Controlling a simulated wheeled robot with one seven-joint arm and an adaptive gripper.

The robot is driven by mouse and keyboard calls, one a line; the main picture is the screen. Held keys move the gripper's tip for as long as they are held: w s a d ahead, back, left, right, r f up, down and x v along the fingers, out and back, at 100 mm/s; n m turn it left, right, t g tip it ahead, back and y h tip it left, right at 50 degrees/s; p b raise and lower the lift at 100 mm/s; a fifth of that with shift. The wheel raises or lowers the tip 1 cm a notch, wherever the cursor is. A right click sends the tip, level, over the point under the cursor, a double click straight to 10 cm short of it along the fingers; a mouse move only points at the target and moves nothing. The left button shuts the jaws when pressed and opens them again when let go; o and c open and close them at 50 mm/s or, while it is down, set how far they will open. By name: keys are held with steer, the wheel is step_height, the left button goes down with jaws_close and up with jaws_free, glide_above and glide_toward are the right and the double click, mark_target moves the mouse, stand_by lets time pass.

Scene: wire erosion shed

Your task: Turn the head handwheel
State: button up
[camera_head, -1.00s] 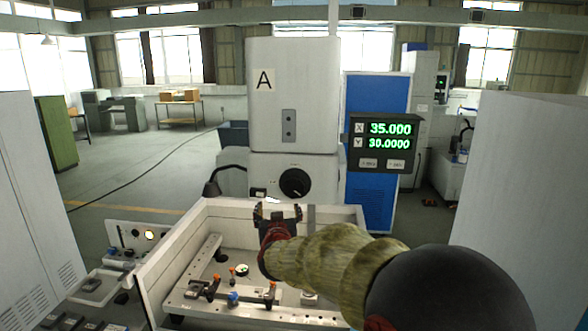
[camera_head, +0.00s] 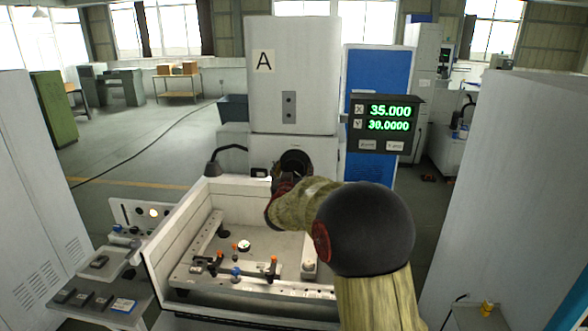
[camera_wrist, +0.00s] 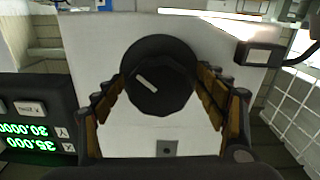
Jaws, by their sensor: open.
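The head handwheel (camera_wrist: 158,75) is a round black knob with a white mark on its face, on the pale front of the machine head marked A. In the wrist view it sits between the two fingers of my gripper (camera_wrist: 165,100), which are open, one on each side of it. I cannot tell whether either finger touches its rim. In the head view the handwheel (camera_head: 295,162) shows above my gripper (camera_head: 287,178), which hides its lower part.
Below is the open work tank (camera_head: 170,240) with clamps and orange and blue knobs. Grey cabinets flank both sides.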

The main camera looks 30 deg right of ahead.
steer(key=shift+c, duration=0.9)
steer(key=c, duration=1)
steer(key=shift+f+m+b, duration=0.1)
steer(key=shift+m+b, duration=0.2)
steer(key=shift+b, duration=0.2)
steer(key=m+b, duration=0.2)
steer(key=b, duration=0.1)
steer(key=shift+f+m, duration=0.1)
steer(key=shift+m, duration=0.3)
steer(key=m+b, duration=1)
steer(key=m, duration=0.1)
steer(key=shift+m, duration=0.4)
steer(key=shift+w+r+m+b, duration=0.1)
steer(key=shift+r+m+b, duration=0.1)
steer(key=shift+m+b, duration=1.8)
steer(key=shift+m+p, duration=0.3)
steer(key=shift+m, duration=0.1)
